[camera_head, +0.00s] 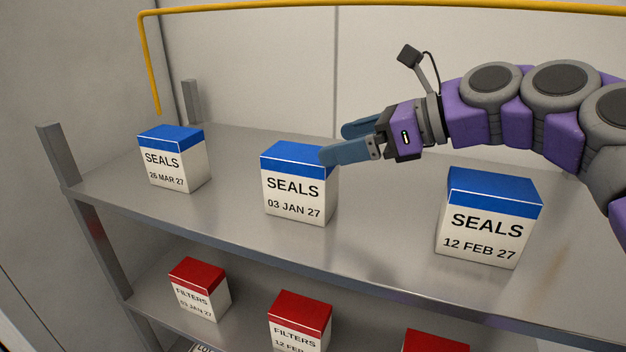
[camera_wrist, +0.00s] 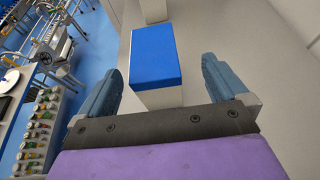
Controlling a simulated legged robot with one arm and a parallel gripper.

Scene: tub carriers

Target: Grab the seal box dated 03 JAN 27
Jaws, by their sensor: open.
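The seal box dated 03 JAN 27 (camera_head: 294,198) is white with a blue top and stands upright on the upper shelf, in the middle of three seal boxes. My gripper (camera_head: 342,143) is open and empty, just right of this box and at about the height of its top. In the wrist view a blue-topped box (camera_wrist: 155,60) lies ahead, between the lines of my two open fingers (camera_wrist: 160,85). The near finger overlaps the box's upper right corner in the head view; I cannot tell whether they touch.
Seal boxes dated 26 MAR 27 (camera_head: 173,168) and 12 FEB 27 (camera_head: 484,238) stand left and right on the upper shelf (camera_head: 385,248). Red-topped filter boxes (camera_head: 200,296) stand on the lower shelf. A yellow rail (camera_head: 380,8) runs above, and a metal post (camera_head: 56,155) rises at left.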

